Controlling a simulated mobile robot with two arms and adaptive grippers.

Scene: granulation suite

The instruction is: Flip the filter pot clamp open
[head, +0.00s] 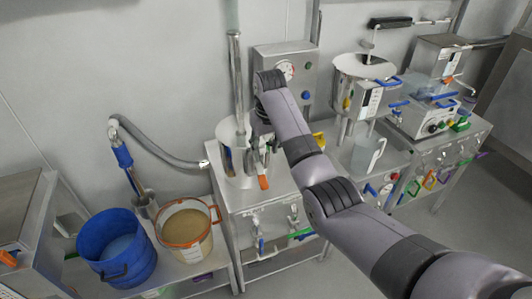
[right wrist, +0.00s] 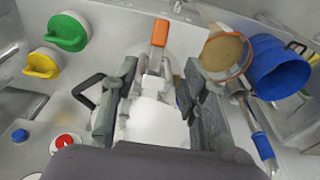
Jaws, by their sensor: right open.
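The filter pot (head: 228,160) is a shiny metal cylinder on the steel cabinet, with a vertical pipe rising from it. Its clamp has an orange-tipped handle (head: 263,182) on the pot's right front side in the head view. In the right wrist view the orange handle (right wrist: 160,32) points up, beyond and between the fingers. My right gripper (right wrist: 158,85) is open around the line of the clamp, with nothing visibly gripped. In the head view my right gripper (head: 260,143) is beside the pot, partly hidden by my arm. Whether a finger touches the clamp I cannot tell. My left gripper is out of view.
A blue bucket (head: 112,262) and an orange-rimmed bucket (head: 187,237) of tan material stand at lower left. A grey hose (head: 163,152) runs to the cabinet (head: 275,205). A gauge box (head: 302,70) is behind; a clear jug (head: 366,155) stands right.

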